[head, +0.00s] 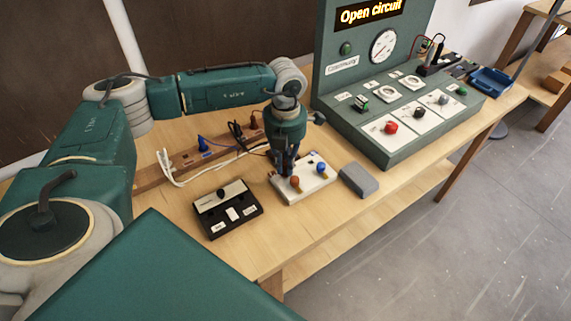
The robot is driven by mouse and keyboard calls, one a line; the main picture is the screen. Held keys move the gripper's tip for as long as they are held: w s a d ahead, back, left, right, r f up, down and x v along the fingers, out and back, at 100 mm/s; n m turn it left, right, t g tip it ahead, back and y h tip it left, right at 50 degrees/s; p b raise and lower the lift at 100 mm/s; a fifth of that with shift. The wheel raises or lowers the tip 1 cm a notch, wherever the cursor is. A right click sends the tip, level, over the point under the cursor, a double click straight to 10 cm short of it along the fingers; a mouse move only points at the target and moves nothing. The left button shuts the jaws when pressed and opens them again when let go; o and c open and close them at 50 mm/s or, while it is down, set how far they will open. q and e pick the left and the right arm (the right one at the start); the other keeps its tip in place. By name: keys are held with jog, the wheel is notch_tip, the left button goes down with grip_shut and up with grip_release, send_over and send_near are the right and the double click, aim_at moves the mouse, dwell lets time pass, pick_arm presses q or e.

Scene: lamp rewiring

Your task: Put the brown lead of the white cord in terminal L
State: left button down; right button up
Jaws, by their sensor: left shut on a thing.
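The white terminal block (318,184) stands near the table's front edge, with an orange-brown knob (295,182) and a blue knob (321,168) on top. My left gripper (286,171) points down over the block's back left part, close to the orange-brown knob. It is shut on the brown lead; the fingers hide the lead's end, and I cannot tell whether it is inside a terminal. The white cord (191,174) runs from the left along the wooden rail toward the gripper. The terminal lettering is too small to read. My right gripper is out of view.
A black switch box (239,219) lies left of the block, and a grey box (358,180) lies right of it. The wooden rail (182,165) holds other plugs and leads. A green test panel (388,148) reads "Open circuit". A blue tray (491,82) is at the far right.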

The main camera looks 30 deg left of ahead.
aim_at(285, 163)
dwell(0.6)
pick_arm(q)
jog(key=shift+f+b, duration=0.45)
jog(key=shift+f, duration=0.1)
jog(key=c, duration=1.7)
grip_release()
jog(key=shift+r, duration=0.2)
notch_tip(285, 163, up, 12)
jog(key=shift+f, duration=0.15)
